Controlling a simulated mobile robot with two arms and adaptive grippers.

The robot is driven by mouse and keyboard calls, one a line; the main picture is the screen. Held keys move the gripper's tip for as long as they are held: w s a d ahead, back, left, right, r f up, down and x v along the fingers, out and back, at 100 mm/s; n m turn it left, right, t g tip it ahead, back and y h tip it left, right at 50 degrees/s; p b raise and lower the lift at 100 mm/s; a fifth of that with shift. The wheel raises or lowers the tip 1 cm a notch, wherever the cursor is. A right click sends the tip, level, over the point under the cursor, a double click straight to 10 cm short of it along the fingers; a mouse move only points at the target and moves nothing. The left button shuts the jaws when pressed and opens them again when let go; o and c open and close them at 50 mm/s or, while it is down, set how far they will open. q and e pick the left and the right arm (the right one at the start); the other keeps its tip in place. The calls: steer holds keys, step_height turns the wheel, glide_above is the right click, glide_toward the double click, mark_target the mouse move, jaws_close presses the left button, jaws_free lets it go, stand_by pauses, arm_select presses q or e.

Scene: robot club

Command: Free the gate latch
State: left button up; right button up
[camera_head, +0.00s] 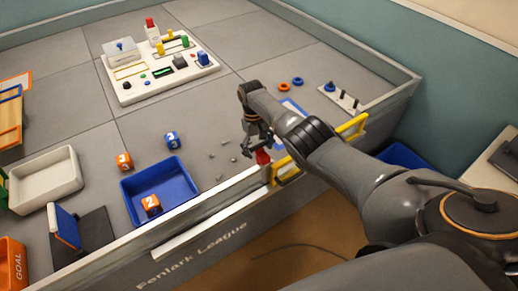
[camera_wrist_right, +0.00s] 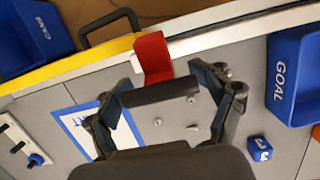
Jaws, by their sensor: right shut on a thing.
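The red gate latch (camera_head: 263,157) sits at the top of the arena's front wall, at the end of the yellow gate (camera_head: 288,170). In the right wrist view the red latch (camera_wrist_right: 152,56) stands at the wall beside the yellow gate (camera_wrist_right: 70,66), its lower part between my fingers. My right gripper (camera_head: 257,145) reaches over the wall from the right and is shut on the latch; it also shows in the right wrist view (camera_wrist_right: 162,82). My forearm hides part of the gate in the head view. My left gripper is out of view.
A blue GOAL bin (camera_head: 160,190) holding an orange cube (camera_head: 151,205) stands left of the gripper. Small screws (camera_head: 224,156) lie on the floor between them. A board with pegs (camera_head: 340,97) and several rings lie behind my arm. A blue CANS bin (camera_wrist_right: 35,38) is outside the wall.

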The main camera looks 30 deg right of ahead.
steer(key=shift+w+r, duration=0.25)
steer(key=shift+r, duration=0.05)
steer(key=o, duration=1.7)
steer(key=shift+s+f, duration=0.1)
steer(key=shift+f, duration=0.05)
steer(key=r, duration=0.4)
steer(key=w+r, duration=0.1)
steer(key=r, duration=0.3)
steer(key=w+r, duration=0.1)
steer(key=r, duration=0.3)
steer(key=shift+w+a, duration=0.1)
steer(key=shift+f, duration=0.1)
